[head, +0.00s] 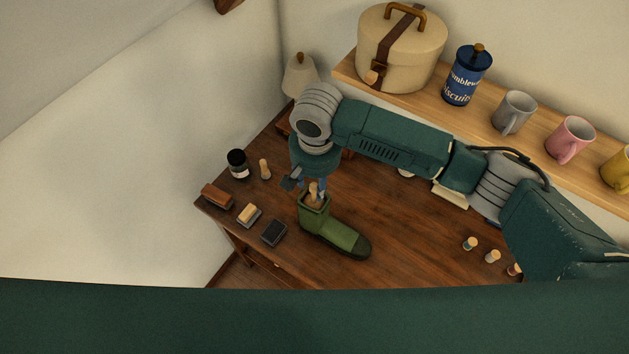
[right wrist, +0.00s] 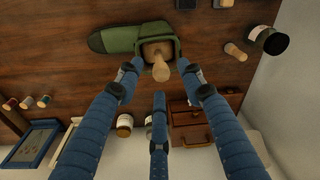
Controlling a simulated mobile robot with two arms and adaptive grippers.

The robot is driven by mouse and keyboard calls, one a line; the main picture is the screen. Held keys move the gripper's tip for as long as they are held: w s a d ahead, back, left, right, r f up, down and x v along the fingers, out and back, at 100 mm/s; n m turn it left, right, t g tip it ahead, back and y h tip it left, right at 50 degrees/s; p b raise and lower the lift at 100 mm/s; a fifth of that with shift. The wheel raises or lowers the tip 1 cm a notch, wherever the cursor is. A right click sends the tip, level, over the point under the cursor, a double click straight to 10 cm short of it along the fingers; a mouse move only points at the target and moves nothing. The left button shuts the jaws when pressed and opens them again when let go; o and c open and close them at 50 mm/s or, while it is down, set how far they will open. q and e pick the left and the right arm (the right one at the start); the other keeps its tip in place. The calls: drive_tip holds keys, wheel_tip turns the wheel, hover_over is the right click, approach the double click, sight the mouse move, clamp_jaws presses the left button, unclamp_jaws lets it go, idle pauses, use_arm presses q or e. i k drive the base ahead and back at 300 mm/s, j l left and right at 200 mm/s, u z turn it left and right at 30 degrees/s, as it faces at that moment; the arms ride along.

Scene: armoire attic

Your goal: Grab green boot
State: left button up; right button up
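The green boot (head: 340,236) stands on the wooden desk, its toe to the lower right in the head view. A pale wooden shoe-tree knob (head: 313,190) sticks out of its shaft. The boot (right wrist: 122,39) and the knob (right wrist: 160,68) also show in the right wrist view. My right gripper (head: 306,184) is above the shaft opening, pointing down. In the right wrist view its blue fingers (right wrist: 158,80) are spread, two near either side of the shaft and one opposite. I cannot tell whether they touch the boot. My left gripper is not in view.
Left of the boot lie a dark jar (head: 237,164), a wooden peg (head: 265,169), a brush (head: 216,195), a yellow-topped block (head: 249,214) and a dark block (head: 274,233). A shelf (head: 425,105) with mugs runs behind my arm. Small spools (head: 470,243) stand at the right.

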sight(344, 238)
drive_tip(key=k+j, duration=0.15)
drive_tip(key=k, duration=0.35)
drive_tip(key=k+j, duration=0.15)
drive_tip(key=k, duration=0.35)
